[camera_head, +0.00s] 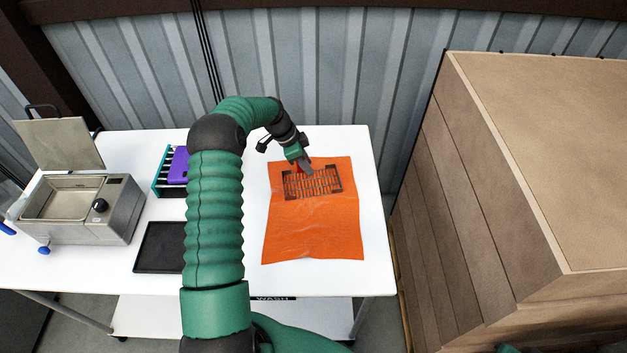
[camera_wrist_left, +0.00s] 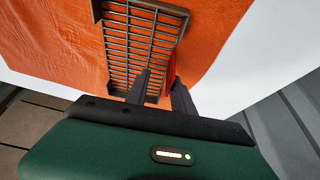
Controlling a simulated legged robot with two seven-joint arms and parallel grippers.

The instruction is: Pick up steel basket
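The steel basket (camera_head: 325,183) is a dark wire grid lying on an orange cloth (camera_head: 312,230) on the white table. In the left wrist view the basket (camera_wrist_left: 142,38) runs from the top edge down to my fingers. My left gripper (camera_head: 304,169) points down at the far left part of the basket. In the left wrist view my left gripper (camera_wrist_left: 163,77) has its two fingertips apart, at the near end of the basket. A small red piece (camera_wrist_left: 171,72) shows between the fingers. Whether the fingers touch the basket is unclear. My right gripper is out of view.
A metal bath with a raised lid (camera_head: 85,210) stands at the table's left. A purple and teal rack (camera_head: 172,168) and a black tray (camera_head: 160,247) lie left of my arm. A corrugated wall is behind.

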